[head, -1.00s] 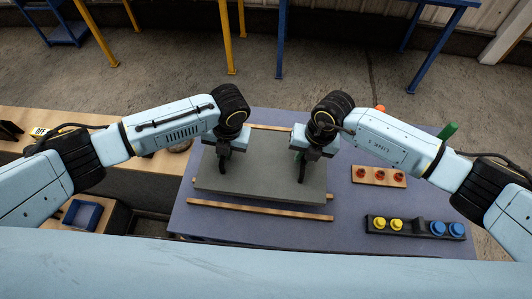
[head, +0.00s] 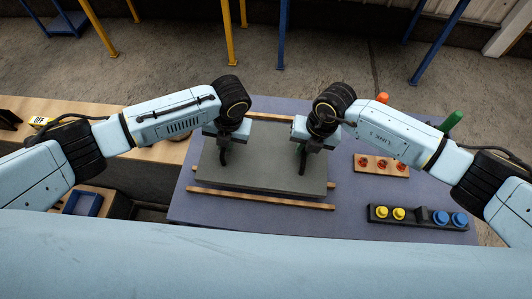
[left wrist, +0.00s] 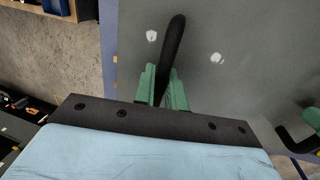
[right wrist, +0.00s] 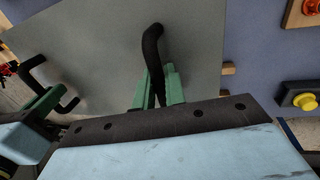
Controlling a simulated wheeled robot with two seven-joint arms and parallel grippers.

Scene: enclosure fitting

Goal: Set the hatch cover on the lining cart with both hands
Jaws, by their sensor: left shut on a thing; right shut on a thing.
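The hatch cover (head: 262,164) is a flat grey plate with two black handles. It lies level over the purple-topped surface (head: 365,230) in the head view, above wooden strips; I cannot tell whether it touches them. My left gripper (head: 222,148) is shut on the left handle, which stands between green fingers in the left wrist view (left wrist: 172,55). My right gripper (head: 303,150) is shut on the right handle, also seen in the right wrist view (right wrist: 153,60). My grippers hide parts of both handles in the head view.
A front wooden strip (head: 260,200) lies clear of the cover. To the right are a wooden block with red pieces (head: 381,165) and a dark holder with yellow and blue knobs (head: 425,220). A wooden bench (head: 155,150) stands at left, with a blue bin (head: 83,204) below.

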